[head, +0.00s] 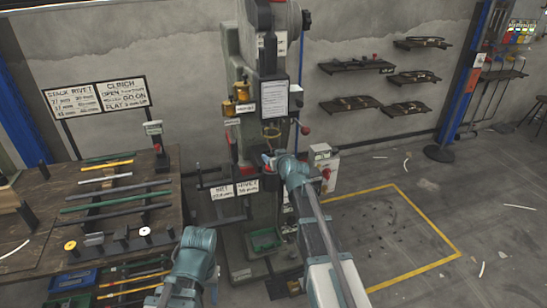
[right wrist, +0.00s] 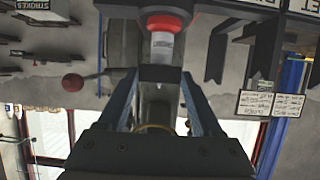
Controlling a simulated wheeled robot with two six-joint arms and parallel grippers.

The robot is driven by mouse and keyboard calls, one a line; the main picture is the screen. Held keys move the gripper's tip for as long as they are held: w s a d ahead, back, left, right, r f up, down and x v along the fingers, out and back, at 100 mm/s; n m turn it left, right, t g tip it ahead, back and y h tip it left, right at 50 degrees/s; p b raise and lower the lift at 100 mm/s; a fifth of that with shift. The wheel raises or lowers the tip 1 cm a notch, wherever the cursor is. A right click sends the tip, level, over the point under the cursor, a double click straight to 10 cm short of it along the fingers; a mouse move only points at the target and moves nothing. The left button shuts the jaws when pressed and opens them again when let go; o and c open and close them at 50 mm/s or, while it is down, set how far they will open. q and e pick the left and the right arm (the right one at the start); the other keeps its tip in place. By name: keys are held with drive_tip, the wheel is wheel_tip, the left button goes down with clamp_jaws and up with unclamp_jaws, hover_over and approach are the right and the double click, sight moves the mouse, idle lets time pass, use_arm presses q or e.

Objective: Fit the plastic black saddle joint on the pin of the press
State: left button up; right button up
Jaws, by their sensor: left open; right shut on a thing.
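The green-grey press (head: 268,60) stands at the middle of the head view. My right gripper (head: 268,158) reaches to the press's working area. In the right wrist view its fingers (right wrist: 158,82) are shut on a small dark piece (right wrist: 160,73), which I take to be the black saddle joint. The piece is mostly hidden in the head view. A red and dark grey press part with a pale band (right wrist: 162,42) lies just beyond the fingertips. I cannot tell whether they touch, and the pin is not clear. My left arm shows at lower left; its fingers are out of sight.
A wooden bench (head: 25,225) at left carries coloured rods and several small parts (head: 95,240). A green tray (head: 264,240) sits low on the press. Wall shelves (head: 350,66) hang at upper right. A yellow-marked floor area (head: 400,255) at right is mostly clear.

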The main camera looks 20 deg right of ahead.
drive_tip(key=o, duration=1.4)
drive_tip(key=p+v, duration=0.5)
drive_tip(key=v, duration=0.8)
drive_tip(key=shift+s+r, duration=0.2)
drive_tip(key=shift+s, duration=0.15)
